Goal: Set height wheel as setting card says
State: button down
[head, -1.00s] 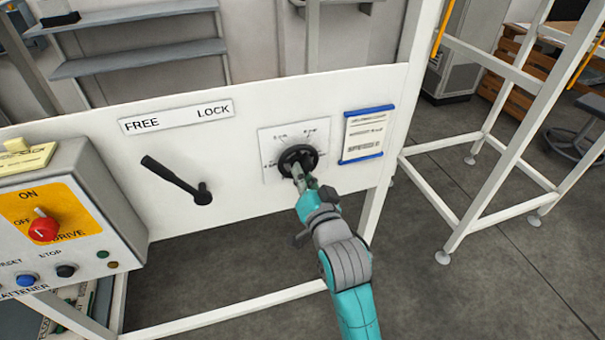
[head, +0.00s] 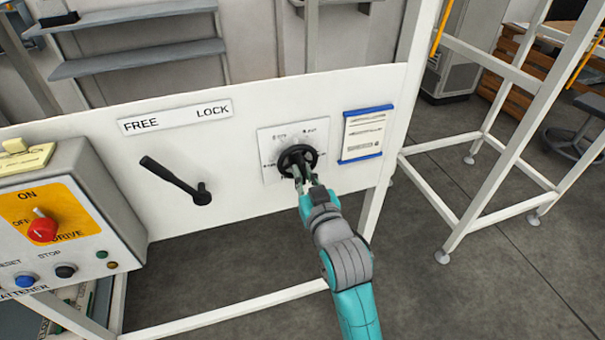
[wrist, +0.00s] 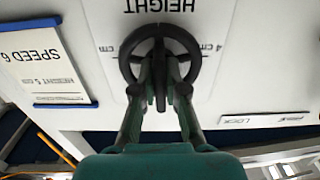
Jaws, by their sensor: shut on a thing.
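The black height wheel (head: 298,149) sits on a white dial plate (head: 266,140) on the white panel. The wheel fills the top middle of the wrist view (wrist: 126,60), with "HEIGHT" and cm marks printed around it, upside down there. My gripper (head: 299,174) is at the wheel's lower side; in the wrist view its fingers (wrist: 160,76) are shut on a dark bar of the wheel. The setting card (head: 363,135), blue-edged, hangs right of the dial. The wheel's exact setting cannot be told.
A black lever (head: 176,180) under a FREE/LOCK label (head: 175,117) is left of the dial. A grey control box (head: 62,215) with a red knob is at far left. A white frame post (head: 392,150) stands right of the card. The floor in front is clear.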

jog(key=n, duration=0.5)
jog(key=shift+d+n, duration=0.1)
jog(key=shift+n, duration=0.2)
dwell(0.4)
jog(key=c, duration=1.2)
grip_release()
jog(key=v, duration=1.2)
